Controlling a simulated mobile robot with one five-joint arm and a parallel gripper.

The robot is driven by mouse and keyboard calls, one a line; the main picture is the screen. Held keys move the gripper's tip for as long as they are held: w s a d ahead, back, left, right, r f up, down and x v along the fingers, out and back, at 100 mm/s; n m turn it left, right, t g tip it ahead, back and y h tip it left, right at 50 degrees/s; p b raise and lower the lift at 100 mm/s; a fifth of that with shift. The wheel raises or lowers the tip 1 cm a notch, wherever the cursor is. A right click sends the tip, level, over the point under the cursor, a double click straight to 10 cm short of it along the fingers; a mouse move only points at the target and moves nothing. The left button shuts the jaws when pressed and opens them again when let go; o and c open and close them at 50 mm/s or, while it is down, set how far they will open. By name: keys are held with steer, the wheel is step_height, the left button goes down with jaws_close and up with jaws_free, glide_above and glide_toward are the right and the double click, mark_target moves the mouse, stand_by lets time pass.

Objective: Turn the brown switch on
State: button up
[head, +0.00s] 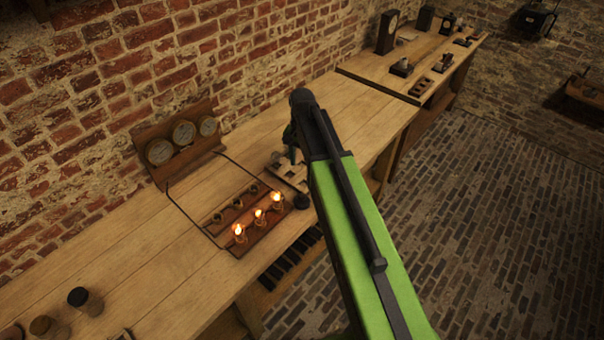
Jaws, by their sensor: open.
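My green and black arm reaches from the lower right over the near bench. My gripper (292,152) is at its far end, pointing down over a pale wooden piece (287,172) with dark openings. The gripper is small and dark here; no held thing shows in it. Whether it touches the piece I cannot tell. I cannot make out a brown switch for certain; part of the bench around the gripper is hidden by my arm.
A board with lit bulbs (261,218) stands left of the gripper, wired to a panel of round gauges (181,142). Jars (85,301) stand at lower left. Small devices (402,67) stand on the far bench (375,68). The brick floor at right is mostly clear.

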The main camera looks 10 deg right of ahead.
steer(key=n, duration=0.7)
steer(key=n+b, duration=0.7)
steer(key=b, duration=1.1)
glide_toward(302, 195)
step_height(302, 195, down, 9)
steer(key=shift+w+f, duration=0.1)
jaws_close()
